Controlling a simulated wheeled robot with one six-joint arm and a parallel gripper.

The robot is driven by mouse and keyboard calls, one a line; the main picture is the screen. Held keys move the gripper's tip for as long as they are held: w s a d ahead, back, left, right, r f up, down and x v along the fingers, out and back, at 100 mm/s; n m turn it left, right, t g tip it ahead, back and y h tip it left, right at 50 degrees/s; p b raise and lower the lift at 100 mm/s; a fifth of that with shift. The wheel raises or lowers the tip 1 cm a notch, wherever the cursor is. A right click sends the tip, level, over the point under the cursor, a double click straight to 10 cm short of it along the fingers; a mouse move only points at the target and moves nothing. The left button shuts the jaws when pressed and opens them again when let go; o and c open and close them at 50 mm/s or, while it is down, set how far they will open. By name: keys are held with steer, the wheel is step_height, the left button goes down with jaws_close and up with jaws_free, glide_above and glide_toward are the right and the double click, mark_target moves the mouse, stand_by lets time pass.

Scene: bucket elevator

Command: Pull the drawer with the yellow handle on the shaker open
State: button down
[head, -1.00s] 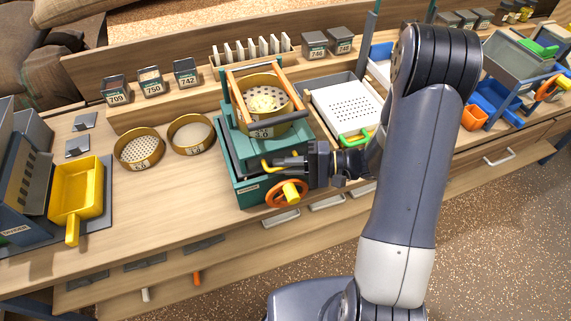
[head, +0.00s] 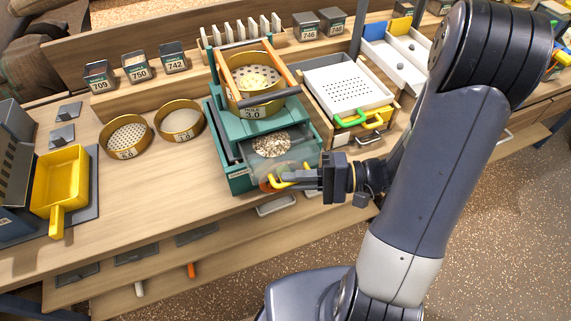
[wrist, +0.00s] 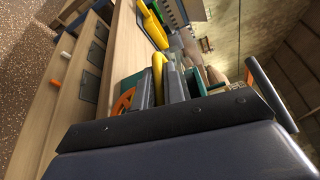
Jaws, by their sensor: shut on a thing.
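The teal shaker (head: 238,178) stands on the wooden bench with a brass sieve (head: 252,84) clamped in its upper frame. Its drawer (head: 262,152) is pulled out toward the bench front, and a heap of pale grains (head: 271,144) shows in it. My gripper (head: 292,178) is at the drawer's front, shut on the yellow handle (head: 276,184). The yellow handle also shows between the fingers in the wrist view (wrist: 158,75). The orange wheel (head: 266,183) on the shaker's front is mostly hidden behind the drawer and handle.
Two brass sieves (head: 181,120) and a yellow scoop (head: 61,178) lie to the left. A white perforated tray (head: 346,86) with green and yellow handles stands right of the shaker. Grey bench drawer handles (head: 277,206) are just below my gripper. Free floor lies in front.

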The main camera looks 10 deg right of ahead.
steer(key=shift+s+d, duration=0.2)
steer(key=shift+s, duration=0.7)
steer(key=c, duration=1.8)
jaws_free()
steer(key=shift+o, duration=0.2)
steer(key=s+d+b, duration=0.1)
steer(key=d, duration=0.9)
steer(key=shift+d+r, duration=0.35)
steer(key=shift+r, duration=0.1)
steer(key=shift+a, duration=0.1)
